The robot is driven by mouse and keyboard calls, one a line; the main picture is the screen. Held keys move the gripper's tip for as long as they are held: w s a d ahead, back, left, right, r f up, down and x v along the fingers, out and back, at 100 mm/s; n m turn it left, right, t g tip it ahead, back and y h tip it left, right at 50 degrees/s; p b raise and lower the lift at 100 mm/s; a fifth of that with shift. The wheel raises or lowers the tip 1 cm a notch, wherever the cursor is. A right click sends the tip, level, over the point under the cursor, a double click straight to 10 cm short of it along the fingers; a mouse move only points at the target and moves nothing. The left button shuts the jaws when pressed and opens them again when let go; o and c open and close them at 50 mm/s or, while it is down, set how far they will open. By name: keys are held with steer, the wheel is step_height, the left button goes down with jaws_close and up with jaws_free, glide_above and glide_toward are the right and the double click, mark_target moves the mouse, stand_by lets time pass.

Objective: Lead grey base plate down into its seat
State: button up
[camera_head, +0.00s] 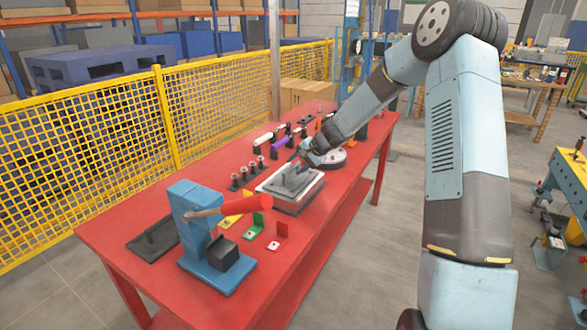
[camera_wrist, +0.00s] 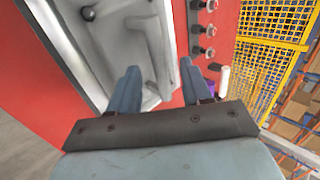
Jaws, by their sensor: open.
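The grey base plate (camera_head: 289,181) lies at the pale-rimmed seat (camera_head: 264,190) on the red table, with raised ribs on top. I cannot tell whether it is fully down in the seat. In the wrist view the grey plate (camera_wrist: 122,38) shows from close by, with a round dark knob near its upper left, inside the pale rim (camera_wrist: 78,58). My gripper (camera_head: 306,160) is at the far end of the plate. In the wrist view its two blue fingers (camera_wrist: 160,88) are apart, with nothing seen held between them; whether they touch the plate is unclear.
A blue press (camera_head: 195,225) with a red handle stands at the table's near end, by small coloured brackets (camera_head: 254,226). Several upright pegs (camera_head: 248,174) stand left of the seat. A round disc (camera_head: 332,158) and other small parts lie beyond. Yellow fencing (camera_head: 110,130) runs behind.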

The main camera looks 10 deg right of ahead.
steer(key=v, duration=1.1)
steer(key=s+a+r+n+h, duration=0.1)
steer(key=s+r+n+h, duration=0.15)
steer(key=s+r, duration=0.65)
steer(key=s+d+r+n+h, duration=0.1)
steer(key=s+d+r, duration=0.1)
steer(key=s, duration=0.9)
steer(key=s+d+r+n+h, duration=0.2)
steer(key=s+r, duration=0.1)
steer(key=s, duration=0.8)
steer(key=s+d+r+n+h, duration=0.1)
steer(key=s+d+r, duration=0.1)
steer(key=s, duration=1)
steer(key=shift+d+r+n+t, duration=0.25)
steer(key=shift+d+n+t, duration=0.1)
steer(key=shift+d, duration=0.1)
